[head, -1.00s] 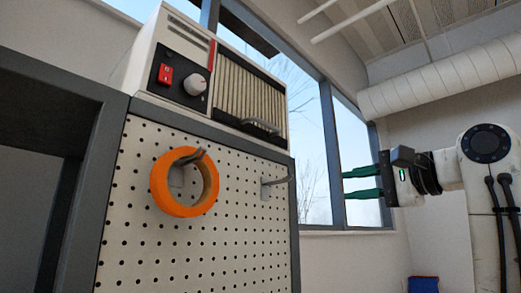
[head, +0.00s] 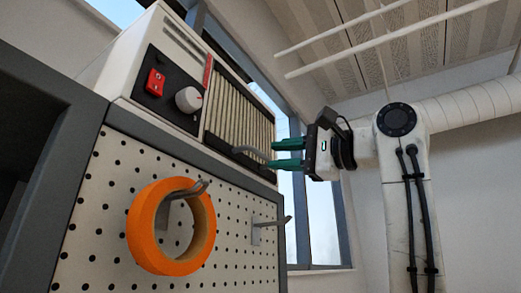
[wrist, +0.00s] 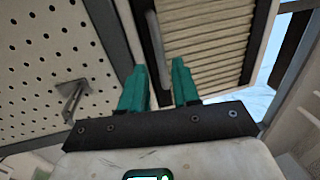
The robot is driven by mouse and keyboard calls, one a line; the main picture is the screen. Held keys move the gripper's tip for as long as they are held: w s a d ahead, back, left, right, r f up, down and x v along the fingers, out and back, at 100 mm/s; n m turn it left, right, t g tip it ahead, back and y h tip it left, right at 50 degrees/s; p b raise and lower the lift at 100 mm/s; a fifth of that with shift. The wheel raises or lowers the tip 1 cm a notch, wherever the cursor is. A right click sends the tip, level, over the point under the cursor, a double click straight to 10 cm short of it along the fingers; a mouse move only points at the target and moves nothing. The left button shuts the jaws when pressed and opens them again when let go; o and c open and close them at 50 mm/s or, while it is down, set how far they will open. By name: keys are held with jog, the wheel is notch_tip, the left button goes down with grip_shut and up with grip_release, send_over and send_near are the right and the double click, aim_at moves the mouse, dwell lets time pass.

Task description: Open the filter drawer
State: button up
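The filter drawer (head: 240,108) is the beige pleated panel on the front of a white machine (head: 122,62). It looks shut. It also shows in the wrist view (wrist: 212,42). Its grey bar handle (head: 248,152) runs along the drawer's lower edge, and in the wrist view the handle (wrist: 154,42) is just ahead of the gap between my fingertips. My gripper (head: 270,155) has two green fingers and is open, at the right end of the handle in the head view. In the wrist view my gripper (wrist: 158,66) holds nothing; whether a finger touches the handle is unclear.
The machine stands on a dark-framed cabinet with a white pegboard front (head: 95,222). An orange tape roll (head: 146,228) hangs on one hook, and a bare hook (head: 268,228) sticks out to its right. A red switch (head: 154,82) and white knob (head: 188,99) are left of the drawer.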

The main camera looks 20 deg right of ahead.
aim_at(265, 157)
jog(key=p+x, duration=0.1)
jog(key=x, duration=0.4)
jog(key=shift+p, duration=0.35)
jog(key=shift+c, duration=0.4)
grip_shut()
